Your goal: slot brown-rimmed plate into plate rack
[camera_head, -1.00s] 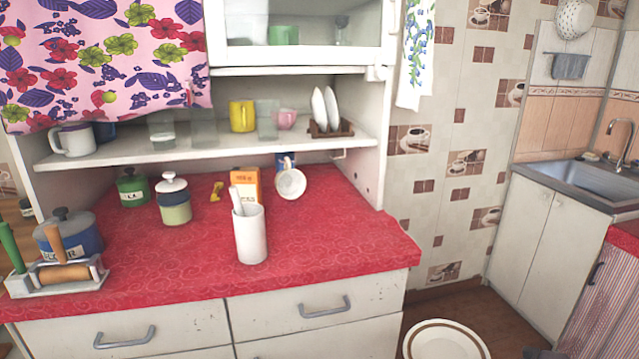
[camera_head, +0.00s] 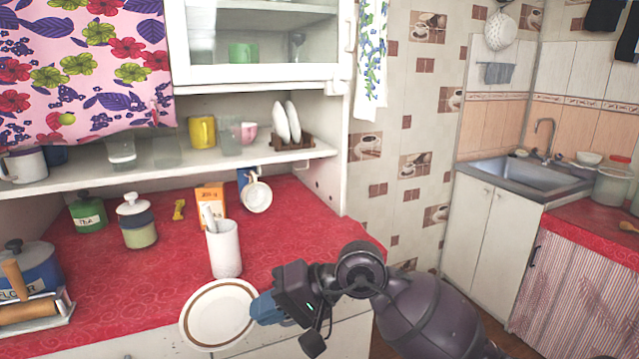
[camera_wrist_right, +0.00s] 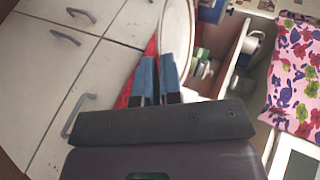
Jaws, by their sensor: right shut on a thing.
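The brown-rimmed plate (camera_head: 219,314) is white with a brown ring and is held in front of the counter's front edge. My right gripper (camera_head: 264,308) is shut on its right edge. In the right wrist view the plate (camera_wrist_right: 177,30) shows narrow, between the blue fingertips (camera_wrist_right: 159,75). The plate rack (camera_head: 293,143) is small and brown and stands at the right end of the shelf above the counter. Two white plates (camera_head: 287,122) stand upright in it. My left gripper is not in view.
A white cup with utensils (camera_head: 224,250) stands on the red counter (camera_head: 290,235) just behind the plate. An orange box (camera_head: 210,200) and a white mug (camera_head: 257,197) are farther back. A yellow mug (camera_head: 202,131) and a pink cup (camera_head: 246,133) stand on the shelf (camera_head: 170,165) left of the rack.

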